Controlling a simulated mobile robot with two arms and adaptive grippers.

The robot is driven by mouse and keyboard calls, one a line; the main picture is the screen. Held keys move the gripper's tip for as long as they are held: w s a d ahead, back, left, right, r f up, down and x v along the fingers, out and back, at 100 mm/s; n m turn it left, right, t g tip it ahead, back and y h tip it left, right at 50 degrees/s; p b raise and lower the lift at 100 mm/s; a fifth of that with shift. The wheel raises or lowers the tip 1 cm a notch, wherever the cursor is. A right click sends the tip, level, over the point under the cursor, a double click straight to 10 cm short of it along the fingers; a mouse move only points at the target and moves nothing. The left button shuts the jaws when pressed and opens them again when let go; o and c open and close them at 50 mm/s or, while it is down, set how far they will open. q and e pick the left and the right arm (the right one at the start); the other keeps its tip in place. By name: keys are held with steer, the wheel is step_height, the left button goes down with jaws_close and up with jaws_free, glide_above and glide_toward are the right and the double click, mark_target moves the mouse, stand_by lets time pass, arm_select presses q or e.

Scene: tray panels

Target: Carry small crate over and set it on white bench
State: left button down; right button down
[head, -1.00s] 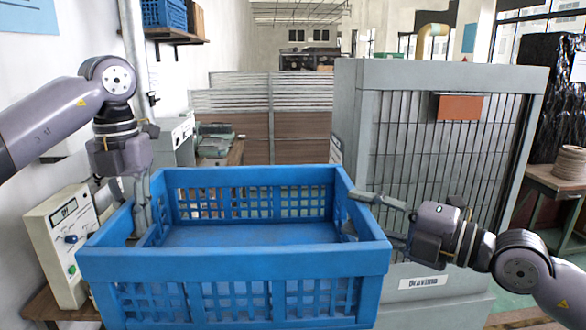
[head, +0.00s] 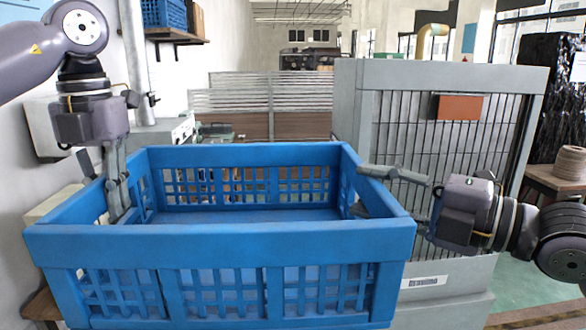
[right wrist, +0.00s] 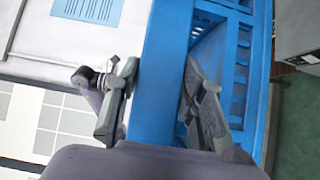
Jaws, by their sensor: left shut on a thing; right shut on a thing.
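The small crate (head: 220,240) is blue plastic with lattice walls and an open top. It fills the lower middle of the head view, looks about level and appears empty. My left gripper (head: 117,200) is shut on its left wall, with fingers reaching down over the rim. My right gripper (head: 378,190) is shut on its right wall. In the right wrist view, the right gripper's fingers (right wrist: 158,105) lie on either side of the blue crate wall (right wrist: 165,75). I cannot make out the white bench for certain in either view.
A grey slatted cabinet (head: 350,110) with an orange plate stands behind and right of the crate. A wall shelf (head: 175,36) holds another blue crate (head: 163,13) at upper left. Brown and white panels (head: 230,122) stand behind. Green floor (head: 530,285) shows at right.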

arm_select(q)
steer(key=shift+f, duration=0.1)
